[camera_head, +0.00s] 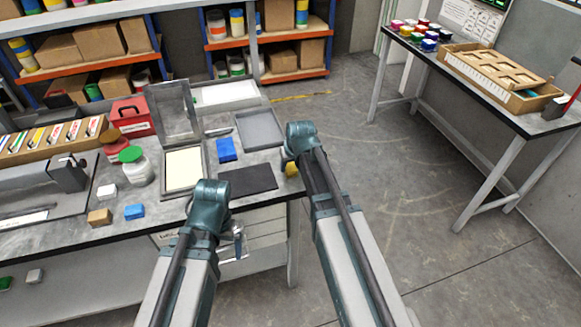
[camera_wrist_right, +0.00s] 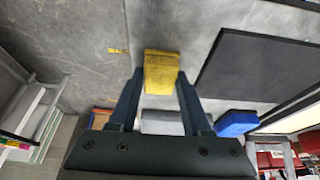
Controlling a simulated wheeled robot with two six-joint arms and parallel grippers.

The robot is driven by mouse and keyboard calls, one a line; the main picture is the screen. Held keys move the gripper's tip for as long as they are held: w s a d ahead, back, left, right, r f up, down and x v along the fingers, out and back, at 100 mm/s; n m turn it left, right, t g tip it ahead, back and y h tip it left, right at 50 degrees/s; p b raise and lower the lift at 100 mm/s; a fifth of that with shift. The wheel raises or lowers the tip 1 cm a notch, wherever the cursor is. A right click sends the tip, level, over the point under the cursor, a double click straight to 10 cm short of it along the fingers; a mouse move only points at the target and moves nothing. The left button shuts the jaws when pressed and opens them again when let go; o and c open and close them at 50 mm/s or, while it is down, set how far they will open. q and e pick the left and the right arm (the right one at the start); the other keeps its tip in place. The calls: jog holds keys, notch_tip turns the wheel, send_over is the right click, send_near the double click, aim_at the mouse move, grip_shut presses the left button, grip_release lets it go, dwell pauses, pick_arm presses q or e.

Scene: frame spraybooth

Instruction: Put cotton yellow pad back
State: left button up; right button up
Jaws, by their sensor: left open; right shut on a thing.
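A yellow pad (camera_wrist_right: 161,68) sits between the fingertips of my right gripper (camera_wrist_right: 161,84), which is shut on it. In the head view a small part of the yellow pad (camera_head: 291,169) shows beside my right wrist, near the right end of the workbench by the black mat (camera_head: 246,180). The right fingers are mostly hidden there by my arm. My left gripper (camera_head: 238,245) is open and appears empty, low in front of the bench edge.
A second table (camera_head: 490,110) is at the right, with open floor between.

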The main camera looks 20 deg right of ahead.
jog(key=shift+f, duration=0.25)
jog(key=o, duration=1.2)
jog(key=shift+r, duration=0.1)
jog(key=shift+r, duration=0.1)
jog(key=p+v, duration=1.1)
jog(key=v, duration=0.1)
jog(key=shift+r, duration=0.1)
jog(key=shift+w, duration=0.1)
jog(key=b+x, duration=1.1)
jog(key=x, duration=0.1)
jog(key=shift+f, duration=0.25)
